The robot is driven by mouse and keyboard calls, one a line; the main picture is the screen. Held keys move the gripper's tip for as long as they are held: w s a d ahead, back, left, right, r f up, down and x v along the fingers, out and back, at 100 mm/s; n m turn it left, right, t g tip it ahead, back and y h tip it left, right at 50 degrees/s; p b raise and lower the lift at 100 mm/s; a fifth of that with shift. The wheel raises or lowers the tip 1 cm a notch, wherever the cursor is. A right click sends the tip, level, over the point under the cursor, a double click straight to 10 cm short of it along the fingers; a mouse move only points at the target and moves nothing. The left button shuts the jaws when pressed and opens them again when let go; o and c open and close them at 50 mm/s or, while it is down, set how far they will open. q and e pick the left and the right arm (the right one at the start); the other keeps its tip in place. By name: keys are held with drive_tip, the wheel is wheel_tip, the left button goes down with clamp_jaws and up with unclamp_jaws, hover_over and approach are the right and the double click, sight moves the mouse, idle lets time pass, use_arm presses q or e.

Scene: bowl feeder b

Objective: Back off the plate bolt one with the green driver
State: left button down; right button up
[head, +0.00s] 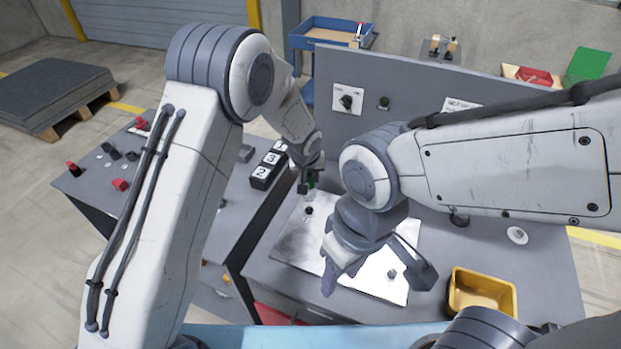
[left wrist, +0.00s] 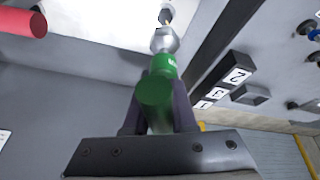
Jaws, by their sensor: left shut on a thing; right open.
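My left gripper (head: 308,184) is shut on the green driver (head: 312,180), above the back part of the metal plate (head: 292,242). In the left wrist view the green driver (left wrist: 157,92) sits between the two fingers, its silver hex end pointing away toward the plate (left wrist: 105,35). A small part shows just beyond that end; I cannot tell whether the two touch. A dark-topped bolt (head: 309,211) stands on the plate near the driver, and another bolt (head: 391,274) stands at the front right. My right gripper (head: 378,270) is open and empty above the plate's right part.
A black block numbered with white labels (head: 267,168) lies left of the plate. A yellow bin (head: 482,291) stands at the right front. A grey panel with a switch (head: 347,99) rises behind. A red cylinder (left wrist: 22,22) shows in the left wrist view.

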sight(310, 191)
use_arm(q)
drive_tip(key=shift+f+b, duration=2.55)
drive_tip(key=shift+b, duration=0.45)
drive_tip(key=shift+f+b, duration=0.9)
drive_tip(key=shift+b, duration=0.1)
drive_tip(key=shift+w+f+n+y+b, duration=0.1)
drive_tip(key=shift+n+y+b, duration=0.6)
drive_tip(key=shift+b, duration=2.35)
drive_tip(key=shift+n+b, duration=0.35)
drive_tip(key=shift+n, duration=0.15)
